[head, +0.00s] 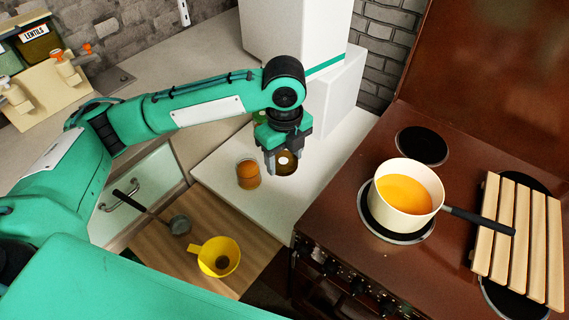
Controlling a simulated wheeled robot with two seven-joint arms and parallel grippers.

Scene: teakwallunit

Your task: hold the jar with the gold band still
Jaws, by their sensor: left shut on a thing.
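My left gripper (284,161) reaches down over the white counter. It is shut on a small dark jar (288,168) with a pale round spot on it, held between the two fingers. The fingers hide much of this jar, and I cannot make out a gold band on it. I cannot tell whether its base touches the counter. A glass jar with orange contents (248,174) stands upright on the counter, just left of the gripper and apart from it. My right gripper is not in view.
A white pot of orange soup (405,199) sits on the brown stove (345,225), right of the gripper. A slatted wooden rack (518,235) lies further right. A yellow funnel (218,257) and a ladle (179,224) lie on the lower wooden board. A white block (295,30) stands behind.

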